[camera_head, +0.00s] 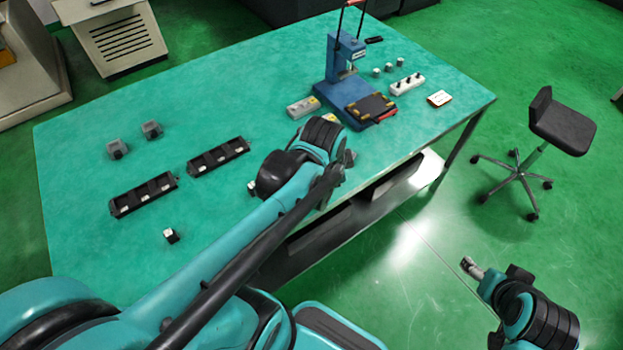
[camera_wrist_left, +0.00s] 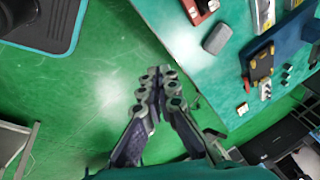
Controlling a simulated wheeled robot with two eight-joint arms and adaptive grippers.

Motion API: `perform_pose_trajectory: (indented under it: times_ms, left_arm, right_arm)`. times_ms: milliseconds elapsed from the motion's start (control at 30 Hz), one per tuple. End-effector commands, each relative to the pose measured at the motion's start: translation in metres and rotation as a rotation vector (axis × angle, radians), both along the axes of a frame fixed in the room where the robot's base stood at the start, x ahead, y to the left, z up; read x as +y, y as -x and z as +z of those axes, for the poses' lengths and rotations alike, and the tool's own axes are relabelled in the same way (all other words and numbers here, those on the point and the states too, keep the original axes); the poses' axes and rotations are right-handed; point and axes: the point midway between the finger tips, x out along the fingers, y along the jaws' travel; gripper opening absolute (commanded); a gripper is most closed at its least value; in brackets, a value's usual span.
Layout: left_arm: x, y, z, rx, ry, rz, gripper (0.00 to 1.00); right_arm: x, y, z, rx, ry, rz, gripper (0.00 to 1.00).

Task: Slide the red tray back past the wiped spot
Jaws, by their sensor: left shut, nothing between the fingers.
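I cannot make out a wiped spot.
Black bins (camera_head: 144,195) are at left. A stool (camera_head: 563,126) stands off the table's right end.

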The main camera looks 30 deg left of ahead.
Motion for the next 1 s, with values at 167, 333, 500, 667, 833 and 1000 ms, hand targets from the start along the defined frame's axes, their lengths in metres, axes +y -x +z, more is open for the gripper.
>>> perform_pose_trajectory:
  times_ms: [167, 333, 500, 667, 833, 1000]
  left_arm:
    - [0.022, -0.034, -0.022, 0.172, -0.134, -0.488, 0.00]
    - [0.037, -0.050, -0.050, 0.279, -0.174, -0.869, 0.00]
    - [0.045, -0.055, -0.068, 0.321, -0.177, -1.072, 0.00]
    - [0.046, -0.056, -0.083, 0.328, -0.177, -1.120, 0.00]
    - [0.046, -0.056, -0.114, 0.327, -0.178, -1.120, 0.00]
    - [0.046, -0.056, -0.152, 0.327, -0.179, -1.118, 0.00]
  right_arm:
    - [0.000, 0.000, 0.016, 0.000, 0.000, 0.000, 0.70]
    - [0.000, 0.000, 0.024, 0.000, 0.000, 0.000, 0.70]
    - [0.000, 0.000, 0.027, 0.000, 0.000, 0.000, 0.70]
    - [0.000, 0.000, 0.022, 0.000, 0.000, 0.000, 0.70]
    - [0.000, 0.000, 0.008, 0.000, 0.000, 0.000, 0.70]
    - [0.000, 0.000, -0.008, 0.000, 0.000, 0.000, 0.70]
